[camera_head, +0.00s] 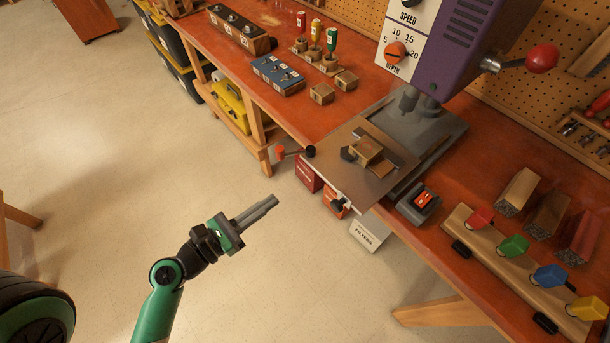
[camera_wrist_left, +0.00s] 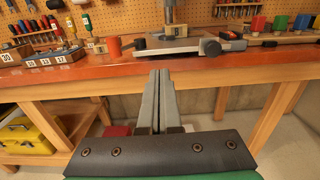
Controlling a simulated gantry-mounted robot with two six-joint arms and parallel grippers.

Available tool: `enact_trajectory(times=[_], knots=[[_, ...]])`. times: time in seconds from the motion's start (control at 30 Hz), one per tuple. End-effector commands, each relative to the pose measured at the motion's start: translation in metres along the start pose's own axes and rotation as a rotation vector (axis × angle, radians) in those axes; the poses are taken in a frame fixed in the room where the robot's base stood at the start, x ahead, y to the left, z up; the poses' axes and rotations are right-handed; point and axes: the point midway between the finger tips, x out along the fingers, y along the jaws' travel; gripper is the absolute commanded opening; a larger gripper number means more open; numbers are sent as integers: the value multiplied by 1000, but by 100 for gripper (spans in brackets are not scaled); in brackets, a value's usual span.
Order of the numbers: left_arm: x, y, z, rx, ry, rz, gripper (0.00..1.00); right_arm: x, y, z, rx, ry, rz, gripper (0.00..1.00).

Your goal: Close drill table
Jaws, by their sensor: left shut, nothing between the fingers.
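The drill table (camera_head: 341,182) is a flat grey-brown plate under the purple drill press (camera_head: 437,55). In the head view it juts past the front edge of the bench. A wooden block (camera_head: 367,150) rests on it beside a dark clamp. The drill table (camera_wrist_left: 165,46) also shows ahead in the left wrist view. My left gripper (camera_head: 272,202) is shut and empty, in front of the bench and apart from the table. My right gripper is not in view.
The red-brown bench (camera_head: 300,118) runs diagonally across the head view. Small boxes (camera_head: 370,234) stand below the table. The floor around my left gripper is clear.

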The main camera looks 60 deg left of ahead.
Motion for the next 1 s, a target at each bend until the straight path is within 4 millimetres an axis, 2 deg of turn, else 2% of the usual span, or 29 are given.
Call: enact_trajectory(times=[0.3,0.5,0.7,1.0], knots=[[70,-1,2,3,-2,-5,0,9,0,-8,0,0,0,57],[102,0,1,3,-2,-2,0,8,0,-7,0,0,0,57],[112,0,0,0,0,0,0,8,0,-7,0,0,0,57],[113,1,0,0,0,1,0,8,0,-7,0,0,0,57]])
